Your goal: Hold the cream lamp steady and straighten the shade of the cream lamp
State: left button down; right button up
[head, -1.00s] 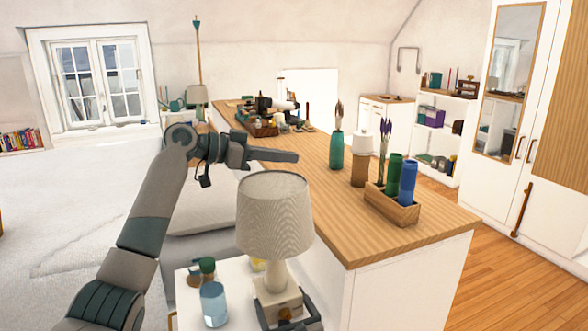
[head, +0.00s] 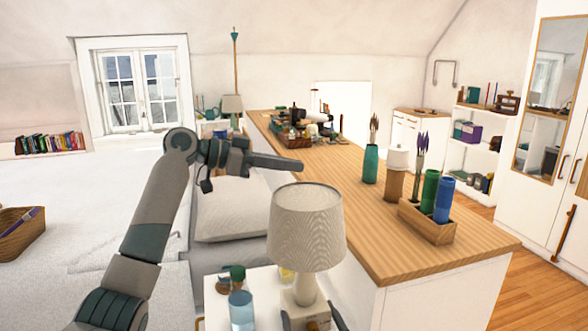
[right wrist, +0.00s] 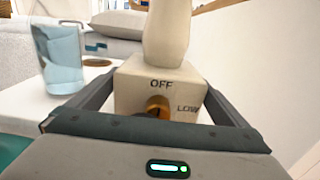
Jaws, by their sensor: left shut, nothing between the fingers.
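The cream lamp (head: 305,293) stands on a white side table, with its pale fabric shade (head: 306,230) on top. The shade looks close to level; I cannot tell a slight tilt. In the right wrist view the lamp's square base (right wrist: 140,97) shows a dial with "OFF" and "LOW"; the shade is out of that view. My right gripper (right wrist: 160,88) has a finger against each side of the base. My left gripper (head: 298,165) is shut and empty, pointing right, just above the shade's top in the picture; I cannot tell its distance from the shade.
A glass of bluish liquid (head: 241,309) and a small green-topped jar (head: 237,277) stand left of the lamp on the white side table (right wrist: 50,98). A wood-topped island (head: 400,262) with a box of bottles (head: 428,222) is close on the right.

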jog(key=shift+s, duration=0.1)
jog(key=v, duration=1.1)
jog(key=shift+s, duration=0.35)
jog(key=shift+d, duration=0.15)
